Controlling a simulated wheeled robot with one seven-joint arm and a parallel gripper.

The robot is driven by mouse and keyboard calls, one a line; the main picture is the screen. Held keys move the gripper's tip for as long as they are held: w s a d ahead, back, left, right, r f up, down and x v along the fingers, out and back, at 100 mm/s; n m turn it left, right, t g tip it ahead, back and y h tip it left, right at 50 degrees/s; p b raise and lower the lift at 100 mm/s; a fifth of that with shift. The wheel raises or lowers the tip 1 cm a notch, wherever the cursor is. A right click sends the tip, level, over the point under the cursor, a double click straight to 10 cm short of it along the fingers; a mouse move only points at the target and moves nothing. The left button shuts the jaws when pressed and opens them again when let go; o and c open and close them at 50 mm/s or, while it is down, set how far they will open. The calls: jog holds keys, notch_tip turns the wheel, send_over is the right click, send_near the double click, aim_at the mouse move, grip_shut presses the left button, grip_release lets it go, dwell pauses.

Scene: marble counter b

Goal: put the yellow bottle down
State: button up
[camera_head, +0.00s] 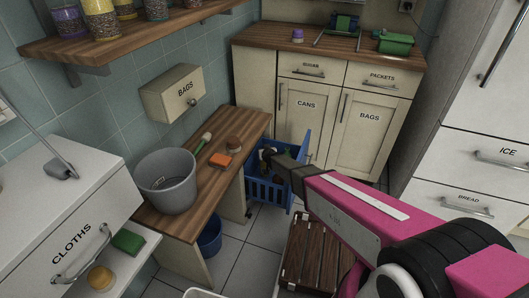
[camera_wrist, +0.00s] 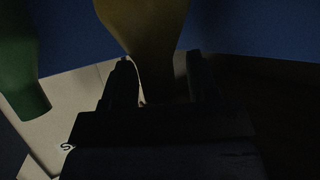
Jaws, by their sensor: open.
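The yellow bottle (camera_wrist: 145,20) shows in the wrist view, dim and dark, with its wide body at the top edge and its narrower neck running down between my fingers. My gripper (camera_wrist: 158,66) is open, one finger on each side of the neck; I cannot tell whether either finger touches it. In the head view my gripper (camera_head: 272,156) is over the blue crate (camera_head: 272,193), beside the wooden bench. The yellow bottle cannot be made out clearly in the head view.
A green bottle (camera_wrist: 22,70) is left of the yellow one in the wrist view. The wooden bench (camera_head: 205,185) holds a grey bucket (camera_head: 167,181), an orange sponge (camera_head: 220,159) and a brush. A slatted wooden crate (camera_head: 313,255) stands under my arm. Cabinets (camera_head: 320,110) stand behind.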

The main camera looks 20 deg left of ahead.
jog(key=v, duration=1.1)
jog(key=shift+s+d+r, duration=0.15)
